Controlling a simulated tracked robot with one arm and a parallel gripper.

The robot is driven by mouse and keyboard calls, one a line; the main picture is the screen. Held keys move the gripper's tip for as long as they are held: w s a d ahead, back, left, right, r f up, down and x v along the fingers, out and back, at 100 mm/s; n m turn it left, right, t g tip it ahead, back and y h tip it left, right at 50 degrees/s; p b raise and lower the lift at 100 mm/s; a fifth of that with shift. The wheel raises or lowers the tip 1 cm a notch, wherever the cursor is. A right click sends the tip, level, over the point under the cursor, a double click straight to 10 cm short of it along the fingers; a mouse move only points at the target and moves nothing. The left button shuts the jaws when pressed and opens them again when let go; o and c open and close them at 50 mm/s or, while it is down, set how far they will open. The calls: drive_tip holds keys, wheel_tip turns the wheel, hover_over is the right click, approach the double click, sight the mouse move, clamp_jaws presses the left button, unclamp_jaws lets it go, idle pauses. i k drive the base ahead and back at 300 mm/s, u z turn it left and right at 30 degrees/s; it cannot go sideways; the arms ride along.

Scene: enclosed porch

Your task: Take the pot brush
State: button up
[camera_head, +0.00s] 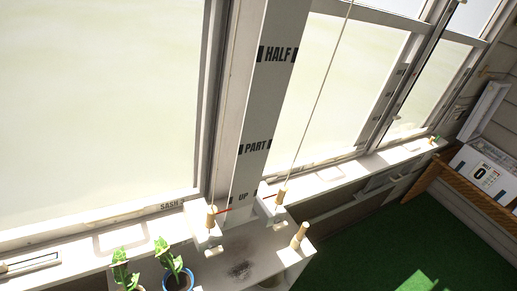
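I cannot make out a pot brush for certain. A short pale wooden peg-like piece (299,236) stands tilted at the right end of the low ledge (262,244); it is too small to tell what it is. Two potted green plants, a left one (122,270) and a right one in a blue-rimmed pot (178,277), stand at the bottom left, cut by the frame edge. A dark smudge (240,269) lies on the ledge between the plants and the peg. I see no part of my gripper that I can identify.
White brackets with wooden pegs, left (211,219) and right (281,196), flank the window post (262,100) marked HALF, PART, UP. A thin cord rises from the right peg. A wooden-edged bench (470,190) stands at right. The green floor (375,245) is largely clear.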

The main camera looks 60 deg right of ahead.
sight(295, 243)
drive_tip(key=u, duration=0.55)
drive_tip(key=k, duration=1.5)
drive_tip(key=z, duration=1.95)
drive_tip(key=i, duration=1.05)
drive_tip(key=z, duration=0.05)
